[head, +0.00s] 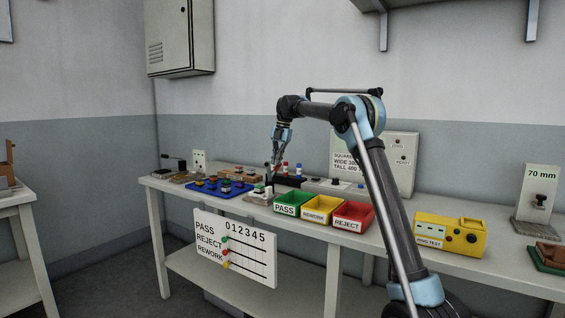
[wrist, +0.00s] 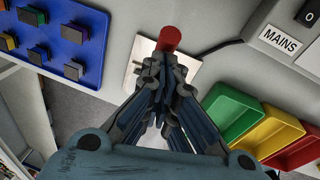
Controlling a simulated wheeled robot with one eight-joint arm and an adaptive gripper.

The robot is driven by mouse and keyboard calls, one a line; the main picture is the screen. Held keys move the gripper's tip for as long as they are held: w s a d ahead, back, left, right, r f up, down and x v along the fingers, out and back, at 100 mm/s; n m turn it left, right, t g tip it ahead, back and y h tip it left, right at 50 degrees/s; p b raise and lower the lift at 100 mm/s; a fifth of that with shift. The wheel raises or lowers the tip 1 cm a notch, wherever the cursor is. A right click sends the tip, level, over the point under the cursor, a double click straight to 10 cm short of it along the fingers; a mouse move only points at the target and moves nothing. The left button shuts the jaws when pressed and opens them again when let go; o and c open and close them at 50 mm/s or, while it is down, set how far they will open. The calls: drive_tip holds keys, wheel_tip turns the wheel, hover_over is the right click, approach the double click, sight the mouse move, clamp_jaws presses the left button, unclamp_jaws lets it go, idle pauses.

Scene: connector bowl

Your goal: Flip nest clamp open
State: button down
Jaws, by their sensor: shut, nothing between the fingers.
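The nest is a pale plate (wrist: 192,68) on the bench, in the wrist view just beyond my fingertips. A red cylinder (wrist: 170,38), which looks like the clamp's handle, stands out over the plate. My gripper (wrist: 165,68) is shut and empty, its fingertips close to the near end of the red cylinder. I cannot tell if they touch. The fingers hide the rest of the clamp. In the head view my gripper (head: 273,168) points down over the bench; the nest (head: 260,197) below it is small and its clamp unclear.
A blue tray (head: 205,190) with several connectors lies left of the nest. Green (head: 292,204), yellow (head: 320,209) and red (head: 353,216) bins stand to its right. A dark rack with red and blue-topped items is behind. A MAINS switch box (wrist: 285,40) and black cable are near.

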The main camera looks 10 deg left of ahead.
drive_tip(key=shift+w+f, duration=0.1)
drive_tip(key=shift+w, duration=0.1)
idle(0.4)
drive_tip(key=shift+d, duration=0.1)
wheel_tip(320, 180, up, 13)
drive_tip(key=s+d, duration=0.1)
drive_tip(key=shift+d, duration=0.4)
drive_tip(key=shift+s, duration=0.15)
idle(0.4)
